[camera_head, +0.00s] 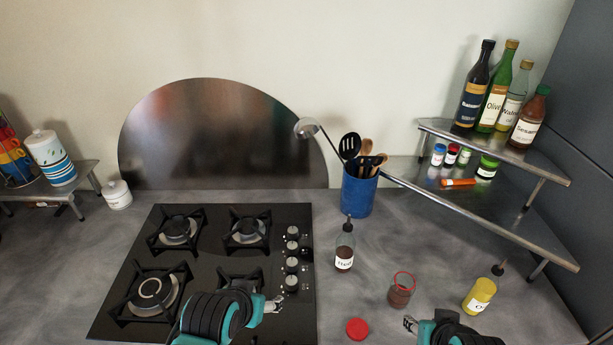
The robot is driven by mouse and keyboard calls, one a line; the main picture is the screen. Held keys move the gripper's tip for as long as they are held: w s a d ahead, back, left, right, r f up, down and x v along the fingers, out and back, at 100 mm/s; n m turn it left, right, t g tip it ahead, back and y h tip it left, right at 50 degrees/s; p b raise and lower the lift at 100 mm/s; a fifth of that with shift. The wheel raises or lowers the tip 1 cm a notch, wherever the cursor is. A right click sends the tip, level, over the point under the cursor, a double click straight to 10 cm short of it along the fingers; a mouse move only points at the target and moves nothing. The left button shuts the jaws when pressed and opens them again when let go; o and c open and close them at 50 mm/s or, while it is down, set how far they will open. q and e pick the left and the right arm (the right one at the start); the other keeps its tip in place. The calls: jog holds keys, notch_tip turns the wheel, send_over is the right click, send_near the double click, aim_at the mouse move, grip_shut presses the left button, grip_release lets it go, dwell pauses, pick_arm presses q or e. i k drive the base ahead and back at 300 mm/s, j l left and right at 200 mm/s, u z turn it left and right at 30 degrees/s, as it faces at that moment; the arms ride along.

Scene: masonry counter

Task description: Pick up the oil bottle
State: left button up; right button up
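The likely oil bottle is a yellow squeeze bottle (480,294) with a white label showing an "O" and a dark nozzle, upright on the counter at the lower right. My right gripper (410,323) is at the bottom edge, left of and nearer than the yellow bottle and apart from it. Its fingers are small in the picture, and their opening is unclear. My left gripper (274,304) is over the right front of the stove, far from the yellow bottle. Its finger opening is also unclear. I see nothing held in either gripper.
A dark bottle (344,252), a red-rimmed jar (401,292) and a red lid (357,328) stand or lie left of the yellow bottle. A blue utensil pot (359,193) stands behind. A metal corner shelf (484,218) with bottles is at right. The black stove (207,262) is left.

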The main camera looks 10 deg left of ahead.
aim_at(485, 286)
jog(key=k+l+z, duration=0.1)
jog(key=l+z, duration=0.15)
jog(key=z, duration=0.15)
jog(key=k+l+z, duration=0.1)
jog(key=l+z, duration=0.2)
jog(key=z, duration=0.15)
